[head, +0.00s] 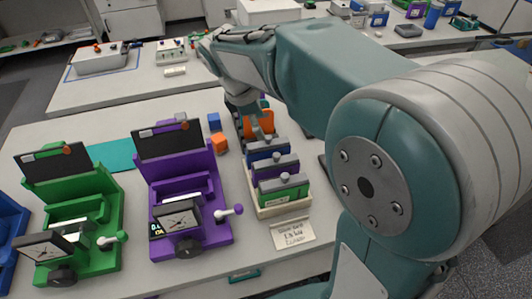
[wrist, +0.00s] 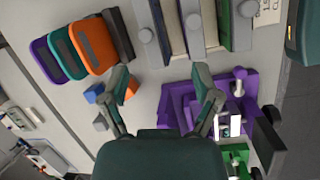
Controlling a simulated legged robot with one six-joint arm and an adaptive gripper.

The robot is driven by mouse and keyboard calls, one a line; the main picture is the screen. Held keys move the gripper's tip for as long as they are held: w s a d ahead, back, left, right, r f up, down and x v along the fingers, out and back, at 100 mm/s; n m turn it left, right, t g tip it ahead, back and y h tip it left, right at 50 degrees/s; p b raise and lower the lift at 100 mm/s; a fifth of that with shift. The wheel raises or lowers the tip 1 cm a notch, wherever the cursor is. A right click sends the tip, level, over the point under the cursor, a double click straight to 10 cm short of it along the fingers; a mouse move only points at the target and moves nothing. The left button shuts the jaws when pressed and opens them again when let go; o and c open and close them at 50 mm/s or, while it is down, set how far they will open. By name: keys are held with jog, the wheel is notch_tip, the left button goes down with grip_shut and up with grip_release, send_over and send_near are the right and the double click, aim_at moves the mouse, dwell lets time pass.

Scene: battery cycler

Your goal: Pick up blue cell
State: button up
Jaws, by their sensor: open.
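The blue cell (head: 268,150) stands upright in a cream tray (head: 283,211), at the far end of a row with a purple cell (head: 276,171) and a green cell (head: 283,191). All have grey tops with a knob. My gripper (head: 250,130) is above the table at the tray's far end, close to the blue cell. In the wrist view my gripper (wrist: 165,88) is open, with nothing between its fingers. The blue cell (wrist: 172,27) shows at the top, beyond the fingertips. The green cell (wrist: 238,22) is further right.
A purple fixture (head: 188,215) and a green fixture (head: 98,240) stand left of the tray. A small blue cube (head: 214,122) and an orange cube (head: 220,143) lie between. Orange, teal and purple pieces stand beyond the tray. A handwritten card (head: 292,234) lies in front.

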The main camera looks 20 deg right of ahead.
aim_at(264, 143)
jog(key=w+f+n, duration=0.1)
jog(key=w+a+f+n, duration=0.1)
jog(key=w, duration=0.1)
jog(key=shift+w+a+n+g+h, duration=0.1)
jog(key=shift+w+n+g+h, duration=0.05)
jog(key=shift+n+g+h, duration=0.2)
jog(key=x, duration=1.1)
jog(key=shift+s, duration=0.35)
jog(key=shift+r, duration=0.1)
grip_shut()
